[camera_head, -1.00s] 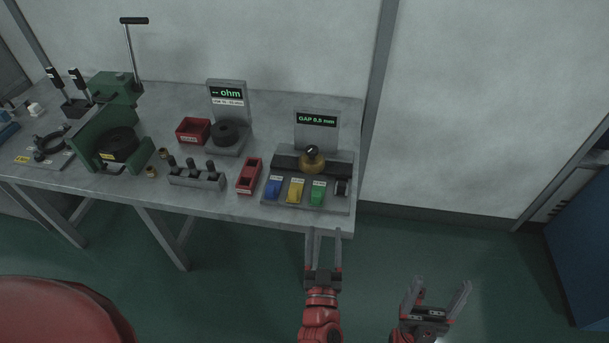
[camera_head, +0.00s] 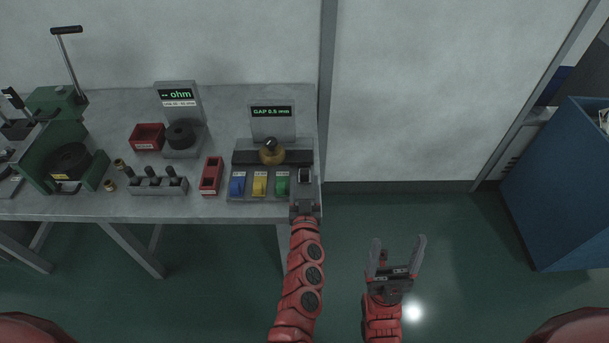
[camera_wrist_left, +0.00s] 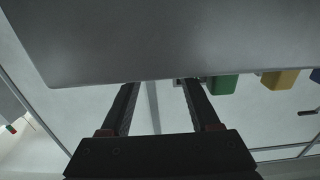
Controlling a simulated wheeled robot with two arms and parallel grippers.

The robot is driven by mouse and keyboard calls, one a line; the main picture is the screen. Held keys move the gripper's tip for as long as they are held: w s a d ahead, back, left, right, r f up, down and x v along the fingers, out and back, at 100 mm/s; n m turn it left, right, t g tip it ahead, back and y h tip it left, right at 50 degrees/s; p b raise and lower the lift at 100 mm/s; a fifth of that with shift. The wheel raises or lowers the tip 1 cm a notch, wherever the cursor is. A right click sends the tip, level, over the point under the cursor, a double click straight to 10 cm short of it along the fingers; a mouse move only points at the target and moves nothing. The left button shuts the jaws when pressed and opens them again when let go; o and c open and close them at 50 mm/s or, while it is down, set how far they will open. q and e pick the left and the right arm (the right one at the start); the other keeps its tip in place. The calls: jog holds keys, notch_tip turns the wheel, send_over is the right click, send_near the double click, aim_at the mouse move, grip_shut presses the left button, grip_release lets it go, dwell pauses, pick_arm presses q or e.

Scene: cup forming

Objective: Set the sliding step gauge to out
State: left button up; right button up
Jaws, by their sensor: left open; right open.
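The station with the "GAP 0.5 mm" display (camera_head: 272,111) stands at the right end of the table. A brass knob with a black top (camera_head: 271,152) sits on its dark bar. A blue block (camera_head: 237,184), a yellow block (camera_head: 259,184) and a green block (camera_head: 282,183) line its front. A dark piece (camera_head: 304,174) is at the right end of this row, partly hidden by my left gripper (camera_head: 304,186). That gripper is open; contact cannot be told. The left wrist view shows its spread fingers (camera_wrist_left: 158,84), with the green block (camera_wrist_left: 222,86) to their right. My right gripper (camera_head: 397,257) is open and empty.
A red bin (camera_head: 211,175), a holder with black-topped pegs (camera_head: 158,181), the ohm meter (camera_head: 177,97) and a green press (camera_head: 65,160) are on the table to the left. A blue cabinet (camera_head: 560,185) stands far right. Open floor lies between table and cabinet.

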aim_at(304, 167)
pick_arm(q)
jog(key=shift+w, duration=1.25)
jog(key=shift+c, duration=0.3)
grip_shut()
